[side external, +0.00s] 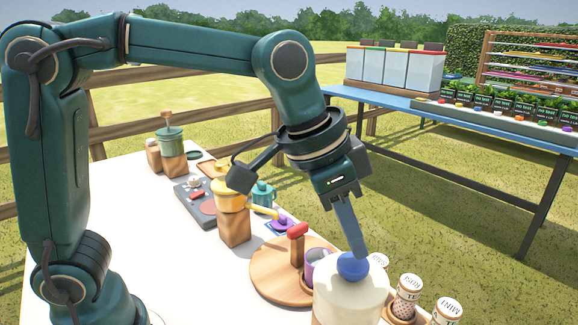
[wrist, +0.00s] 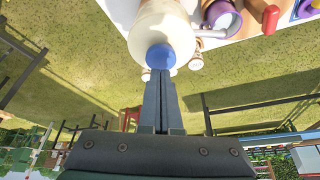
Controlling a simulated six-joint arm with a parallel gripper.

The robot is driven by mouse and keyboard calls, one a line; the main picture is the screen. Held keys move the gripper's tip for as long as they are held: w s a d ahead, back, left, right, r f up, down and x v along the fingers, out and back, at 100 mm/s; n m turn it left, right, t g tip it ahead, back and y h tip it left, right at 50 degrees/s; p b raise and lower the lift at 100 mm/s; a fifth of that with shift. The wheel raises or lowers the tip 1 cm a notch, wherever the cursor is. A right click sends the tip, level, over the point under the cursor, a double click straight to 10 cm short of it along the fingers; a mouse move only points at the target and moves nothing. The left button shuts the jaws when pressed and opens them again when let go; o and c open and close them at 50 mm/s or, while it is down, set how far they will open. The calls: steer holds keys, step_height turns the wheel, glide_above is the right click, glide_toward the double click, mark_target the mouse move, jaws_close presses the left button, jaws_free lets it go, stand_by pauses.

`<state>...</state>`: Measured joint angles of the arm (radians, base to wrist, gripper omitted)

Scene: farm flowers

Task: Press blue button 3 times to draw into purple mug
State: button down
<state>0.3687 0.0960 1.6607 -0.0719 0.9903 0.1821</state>
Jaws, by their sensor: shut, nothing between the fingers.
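The blue button (side external: 352,265) is a round knob on top of a cream dispenser (side external: 350,292) at the front of the white table. My gripper (side external: 361,251) is shut and empty, pointing down with its fingertips at the blue button, seemingly touching it. The wrist view also shows the closed fingertips (wrist: 160,76) against the blue button (wrist: 160,56). The purple mug (side external: 312,267) stands just left of the dispenser on a round wooden board (side external: 270,272). It is partly hidden by the dispenser; the wrist view shows its purple rim (wrist: 222,17).
A red-topped wooden post (side external: 297,244) stands beside the mug. Several labelled jars (side external: 408,296) stand right of the dispenser. A yellow pot (side external: 230,196) on a wooden block, a teal pot (side external: 263,193) and a grinder (side external: 170,147) are farther back. A blue table (side external: 400,108) stands behind.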

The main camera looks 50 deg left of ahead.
steer(key=shift+f, duration=1.1)
steer(key=shift+r, duration=1.25)
steer(key=shift+r, duration=0.1)
stand_by(1.6)
steer(key=shift+r, duration=2.9)
